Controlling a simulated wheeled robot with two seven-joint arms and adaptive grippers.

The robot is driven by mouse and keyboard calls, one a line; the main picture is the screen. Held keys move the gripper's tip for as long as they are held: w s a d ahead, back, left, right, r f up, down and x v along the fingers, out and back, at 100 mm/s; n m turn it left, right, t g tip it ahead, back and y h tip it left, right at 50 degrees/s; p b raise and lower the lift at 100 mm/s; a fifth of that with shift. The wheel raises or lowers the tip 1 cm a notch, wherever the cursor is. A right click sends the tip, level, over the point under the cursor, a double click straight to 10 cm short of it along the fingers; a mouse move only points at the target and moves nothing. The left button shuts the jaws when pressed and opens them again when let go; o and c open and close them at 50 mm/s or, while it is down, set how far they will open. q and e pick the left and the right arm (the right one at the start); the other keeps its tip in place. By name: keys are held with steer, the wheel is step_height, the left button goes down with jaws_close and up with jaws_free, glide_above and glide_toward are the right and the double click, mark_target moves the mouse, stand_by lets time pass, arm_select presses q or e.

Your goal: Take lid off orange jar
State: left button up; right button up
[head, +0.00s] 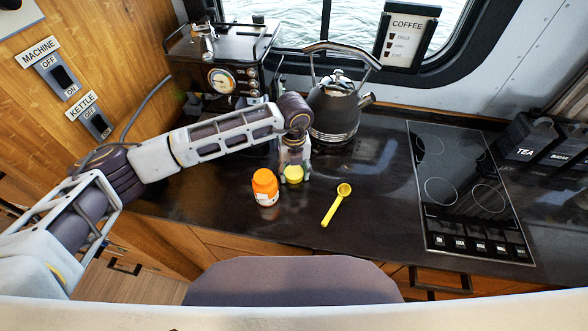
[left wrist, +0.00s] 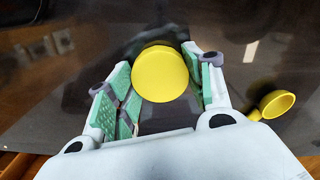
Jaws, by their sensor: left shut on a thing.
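The orange jar (head: 265,188) stands upright near the counter's front edge, with its orange lid (head: 264,176) on top and a pale label below. My left gripper (head: 295,177) points down just right of it, apart from the lid. It is shut on a round yellow-topped thing (head: 293,174), which also shows between the green finger pads in the left wrist view (left wrist: 160,73). I cannot tell whether this is a loose lid or a lidded jar, as its lower part is mostly hidden. My right gripper is not in view.
A yellow scoop (head: 335,205) lies on the counter to the right. A dark kettle (head: 334,108) and a coffee machine (head: 222,70) stand behind. A hob (head: 465,185) and black tins (head: 527,137) are at the right. The counter between scoop and hob is clear.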

arm_select(q)
steer(key=shift+f, duration=0.15)
steer(key=o, duration=1.1)
steer(key=shift+r, duration=0.3)
step_height(320, 180, up, 12)
steer(key=shift+f+b, duration=0.15)
steer(key=shift+b, duration=0.95)
step_height(320, 180, up, 9)
steer(key=p, duration=0.9)
glide_above(294, 172)
